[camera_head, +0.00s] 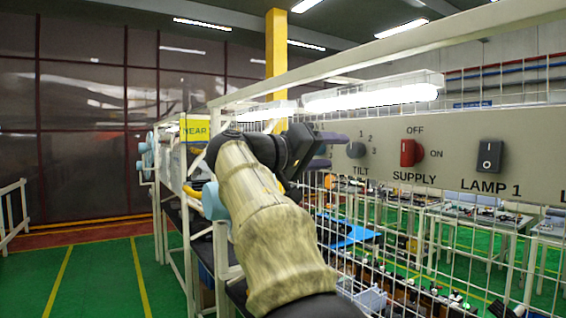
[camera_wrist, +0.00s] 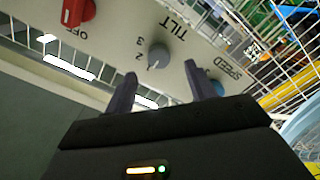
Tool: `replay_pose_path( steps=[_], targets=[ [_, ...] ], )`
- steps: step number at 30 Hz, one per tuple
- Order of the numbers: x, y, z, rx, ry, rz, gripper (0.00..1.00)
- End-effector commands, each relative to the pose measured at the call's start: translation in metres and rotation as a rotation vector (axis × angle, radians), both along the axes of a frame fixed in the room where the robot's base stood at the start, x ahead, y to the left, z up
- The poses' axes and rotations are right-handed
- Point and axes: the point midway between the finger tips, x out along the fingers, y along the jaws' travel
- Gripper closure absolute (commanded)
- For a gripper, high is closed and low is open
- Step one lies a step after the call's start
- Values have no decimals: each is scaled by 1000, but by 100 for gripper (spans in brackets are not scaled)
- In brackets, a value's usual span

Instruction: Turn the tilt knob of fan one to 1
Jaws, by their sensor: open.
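The tilt knob (camera_head: 356,150) is a small grey round knob on the grey panel, above the word TILT and with 1, 2 and 3 marked around it. In the wrist view the tilt knob (camera_wrist: 158,56) shows just beyond and between my two dark fingertips. Its exact setting is too small to tell for sure. My gripper (camera_head: 328,150) is open and empty, with its fingers pointing right, just left of the knob in the head view. In the wrist view my gripper (camera_wrist: 161,70) has its fingers spread wider than the knob. I see no clear contact.
A red supply switch (camera_head: 408,153) and a black lamp switch (camera_head: 489,156) sit right of the knob on the panel. A blue speed knob (camera_wrist: 217,88) is close to one finger. White wire mesh (camera_head: 450,230) hangs below the panel.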

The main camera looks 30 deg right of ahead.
Motion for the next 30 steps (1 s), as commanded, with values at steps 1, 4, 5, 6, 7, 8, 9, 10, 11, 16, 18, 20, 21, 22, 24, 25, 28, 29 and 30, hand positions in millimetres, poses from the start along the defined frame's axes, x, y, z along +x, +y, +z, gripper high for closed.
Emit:
replay_pose_path(
  steps=[1, 4, 5, 6, 7, 8, 9, 10, 11, 16, 18, 20, 21, 22, 24, 25, 28, 29, 30],
  targets=[
    [0, 11, -4, 0, -2, 4, 45],
    [-1, 31, -4, 0, -2, 3, 45],
    [-2, 37, -4, 1, -1, 2, 45],
    [-3, 45, -3, 0, -2, 1, 45],
    [-3, 51, -3, 0, -1, 1, 45],
    [-3, 57, -3, 1, 0, 2, 45],
    [-4, 65, -4, 2, -1, 3, 45],
    [-4, 72, -3, 1, -1, 4, 45],
    [-4, 78, -3, 1, -1, 4, 45],
    [-6, 107, -2, 1, 1, 2, 45],
    [-8, 114, -2, 1, 1, -1, 45],
    [-8, 117, -1, 1, 1, -3, 45],
    [-9, 119, -1, 2, 1, -4, 45],
    [-9, 119, -1, 2, 1, -4, 45],
    [-9, 120, -1, 2, 1, -5, 45],
    [-9, 120, -1, 2, 1, -5, 45],
    [-9, 119, -1, 2, 1, -5, 45],
    [-9, 119, -1, 2, 1, -5, 45],
    [-9, 119, -1, 2, 1, -5, 45]
  ],
)
